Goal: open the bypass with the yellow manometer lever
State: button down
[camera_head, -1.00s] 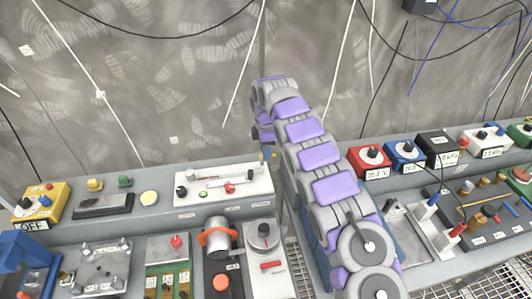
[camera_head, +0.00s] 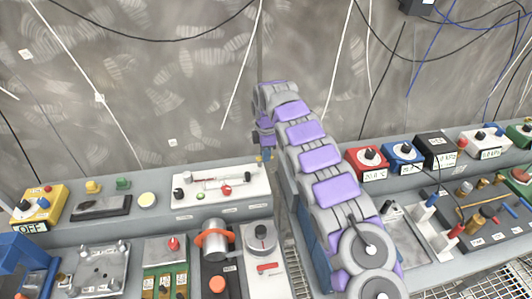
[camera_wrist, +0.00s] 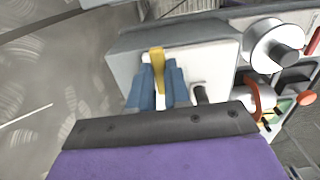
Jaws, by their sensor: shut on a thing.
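The white manometer box (camera_head: 238,189) stands on the grey bench, with red, black and green knobs on its face. It also shows in the wrist view (camera_wrist: 125,62). The yellow lever (camera_wrist: 157,56) sits at the box, and only a small bit of it (camera_head: 259,159) shows in the head view, at the box's right end. My gripper (camera_wrist: 160,82) has its blue fingers shut on the yellow lever, one on each side. In the head view my gripper (camera_head: 267,154) is small and partly hidden by my arm.
To the left are a yellow box marked OFF (camera_head: 40,206) and a black block (camera_head: 101,206). A silver cylinder with an orange ring (camera_head: 215,240) stands in front of the white box. Red (camera_head: 367,162) and blue (camera_head: 404,157) boxes stand right of my arm. Cables hang on the wall behind.

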jog(key=shift+w+d+r, duration=0.1)
jog(key=shift+w+d, duration=0.05)
jog(key=shift+d, duration=0.4)
jog(key=shift+m+p, duration=0.3)
jog(key=shift+m, duration=0.1)
jog(key=m+p, duration=0.1)
jog(key=m, duration=0.1)
jog(key=s+m+p, duration=0.1)
jog(key=m+p, duration=0.1)
jog(key=m, duration=0.1)
jog(key=s+m+p, duration=0.1)
jog(key=m+p, duration=0.1)
jog(key=m, duration=0.1)
jog(key=shift+s+a, duration=0.15)
jog(key=shift+a, duration=0.15)
jog(key=m, duration=0.1)
jog(key=m+p, duration=0.1)
jog(key=m, duration=0.1)
jog(key=s+a+m+p, duration=0.1)
jog(key=shift+m, duration=0.3)
jog(key=m, duration=0.2)
jog(key=a+m+p, duration=0.1)
jog(key=m, duration=0.1)
jog(key=shift+s+m, duration=0.2)
jog(key=shift+m, duration=0.1)
jog(key=shift+a, duration=0.1)
